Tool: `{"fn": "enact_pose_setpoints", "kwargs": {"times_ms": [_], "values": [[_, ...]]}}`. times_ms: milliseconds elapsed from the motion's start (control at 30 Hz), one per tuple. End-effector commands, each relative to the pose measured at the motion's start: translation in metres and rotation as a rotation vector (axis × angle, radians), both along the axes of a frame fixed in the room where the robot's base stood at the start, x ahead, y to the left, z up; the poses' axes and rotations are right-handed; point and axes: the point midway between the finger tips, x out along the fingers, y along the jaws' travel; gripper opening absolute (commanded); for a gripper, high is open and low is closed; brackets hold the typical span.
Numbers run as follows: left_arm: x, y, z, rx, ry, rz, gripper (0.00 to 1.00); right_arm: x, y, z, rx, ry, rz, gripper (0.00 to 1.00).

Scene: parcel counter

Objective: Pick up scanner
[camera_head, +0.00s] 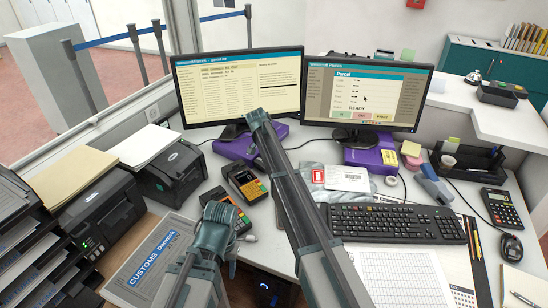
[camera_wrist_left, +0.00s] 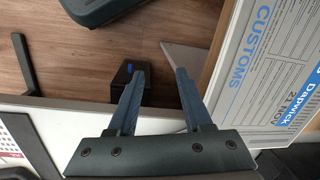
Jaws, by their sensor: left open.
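Two dark handheld devices with small screens and orange or yellow keys lie on the counter in the head view. The farther one (camera_head: 245,183) shows clearly; the nearer one (camera_head: 225,213) is partly hidden by my arm. I cannot tell for sure which is the scanner. My left gripper (camera_wrist_left: 159,78) is open and empty in the left wrist view, above the counter's front edge and wooden floor. In the head view its arm end (camera_head: 213,238) is nearer me than both devices, and its fingertips are not clear. My right gripper is not seen.
Black printers (camera_head: 172,170) stand farther left. Two monitors (camera_head: 368,95) stand behind. A keyboard (camera_head: 395,222), calculator (camera_head: 500,207) and mouse (camera_head: 511,248) lie right.

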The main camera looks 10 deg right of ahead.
Motion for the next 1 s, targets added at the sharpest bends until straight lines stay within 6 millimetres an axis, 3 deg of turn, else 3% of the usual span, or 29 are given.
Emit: {"fn": "enact_pose_setpoints", "kwargs": {"times_ms": [600, 1000], "values": [[0.000, 0.000, 0.087, 0.000, 0.000, 0.001, 0.50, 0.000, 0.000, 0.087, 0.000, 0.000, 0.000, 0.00], [0.000, 0.000, 0.094, 0.000, 0.000, 0.001, 0.50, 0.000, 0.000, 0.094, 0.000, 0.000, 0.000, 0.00]]}}
